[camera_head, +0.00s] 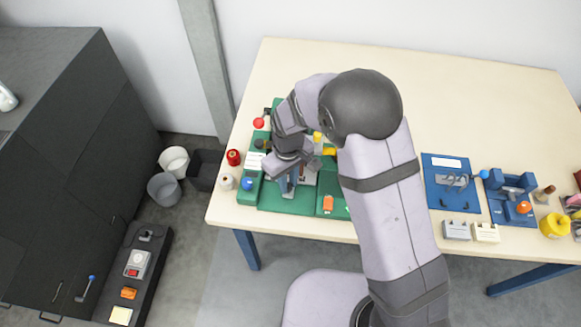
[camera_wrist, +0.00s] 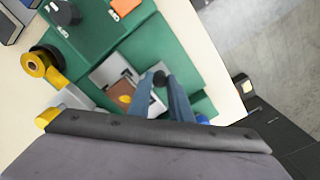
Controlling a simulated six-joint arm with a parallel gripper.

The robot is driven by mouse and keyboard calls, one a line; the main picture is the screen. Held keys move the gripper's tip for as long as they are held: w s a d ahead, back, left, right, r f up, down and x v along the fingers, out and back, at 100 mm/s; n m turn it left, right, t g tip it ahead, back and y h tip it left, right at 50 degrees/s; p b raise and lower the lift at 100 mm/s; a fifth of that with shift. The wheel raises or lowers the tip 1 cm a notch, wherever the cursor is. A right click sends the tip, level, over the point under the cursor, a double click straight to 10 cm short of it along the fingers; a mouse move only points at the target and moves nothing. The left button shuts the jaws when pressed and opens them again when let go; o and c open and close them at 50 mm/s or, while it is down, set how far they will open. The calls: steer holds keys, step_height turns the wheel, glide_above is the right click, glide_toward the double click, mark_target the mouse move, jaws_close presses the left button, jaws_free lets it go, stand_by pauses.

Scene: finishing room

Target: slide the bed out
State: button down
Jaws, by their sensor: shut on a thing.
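A green machine base (camera_head: 268,200) stands at the left end of the table; its green surface fills much of the wrist view (camera_wrist: 160,45). On it is a pale grey metal bed (camera_wrist: 112,70) carrying a brown block with a yellow spot (camera_wrist: 121,97). My gripper (camera_wrist: 160,84) has its two blue fingers shut on a dark round knob (camera_wrist: 159,78) beside the bed. Whether the knob joins the bed is hidden by the fingers. In the head view my gripper (camera_head: 290,182) points down over the base, and my arm covers much of the bed.
A red-knobbed lever (camera_head: 259,123) stands at the base's back left and a blue knob (camera_head: 247,184) at its front left. An orange piece (camera_head: 328,203) sits at the right. Red (camera_head: 233,157) and white (camera_head: 227,182) spools stand left. A blue fixture (camera_head: 450,183) lies farther right.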

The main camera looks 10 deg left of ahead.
steer(key=shift+s, duration=1.75)
steer(key=c, duration=1.6)
jaws_free()
steer(key=shift+s, duration=0.15)
steer(key=shift+r, duration=0.2)
steer(key=shift+r+b, duration=1.05)
steer(key=shift+r, duration=2.45)
